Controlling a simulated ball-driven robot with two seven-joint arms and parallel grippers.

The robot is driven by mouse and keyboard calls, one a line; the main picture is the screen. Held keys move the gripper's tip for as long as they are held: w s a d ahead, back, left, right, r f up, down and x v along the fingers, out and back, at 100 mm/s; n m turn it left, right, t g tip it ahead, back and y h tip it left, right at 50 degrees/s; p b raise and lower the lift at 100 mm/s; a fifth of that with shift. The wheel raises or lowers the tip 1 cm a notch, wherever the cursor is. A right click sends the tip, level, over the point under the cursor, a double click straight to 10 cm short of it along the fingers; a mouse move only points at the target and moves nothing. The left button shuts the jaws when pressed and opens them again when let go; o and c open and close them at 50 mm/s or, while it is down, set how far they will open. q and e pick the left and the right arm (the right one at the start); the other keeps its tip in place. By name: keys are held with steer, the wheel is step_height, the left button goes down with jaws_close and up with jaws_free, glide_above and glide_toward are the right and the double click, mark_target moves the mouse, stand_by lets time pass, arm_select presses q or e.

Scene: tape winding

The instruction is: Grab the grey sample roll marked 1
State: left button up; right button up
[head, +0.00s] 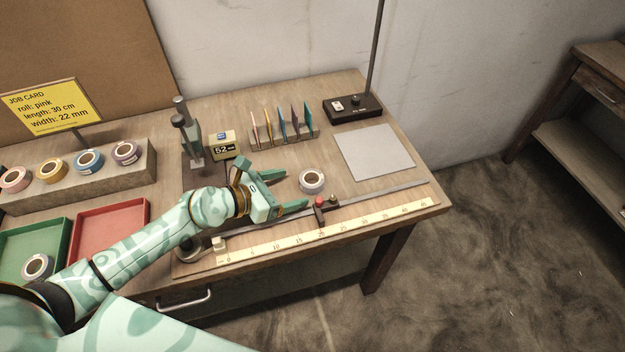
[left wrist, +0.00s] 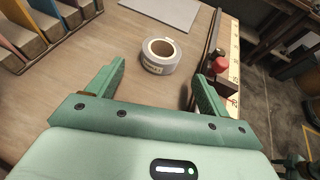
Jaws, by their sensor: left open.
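A grey tape roll (head: 312,181) lies flat on the table, just beyond the fingertips of my left gripper (head: 288,190). The roll also shows in the left wrist view (left wrist: 160,57), ahead of and between the two open green fingers (left wrist: 163,82). A yellowish label is on its side, but its marking is too small to read. My left gripper is open and empty, apart from the roll. A second grey roll (head: 38,267) lies in the green tray (head: 60,233) at the left. My right gripper is not in view.
A rail with a red-knobbed slider (head: 320,205) and a yellow ruler (head: 270,246) run along the front edge, close to my gripper. A card rack (head: 285,138) and a grey mat (head: 375,152) lie beyond. A red tray (head: 108,228) and coloured rolls on a block (head: 140,150) are left.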

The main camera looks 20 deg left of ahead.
mark_target(318, 178)
arm_select(q)
steer(key=x, duration=0.2)
steer(key=b+x, duration=0.1)
steer(key=x, duration=0.3)
steer(key=shift+w+r, duration=0.1)
steer(key=shift+r, duration=0.35)
steer(key=c, duration=1.1)
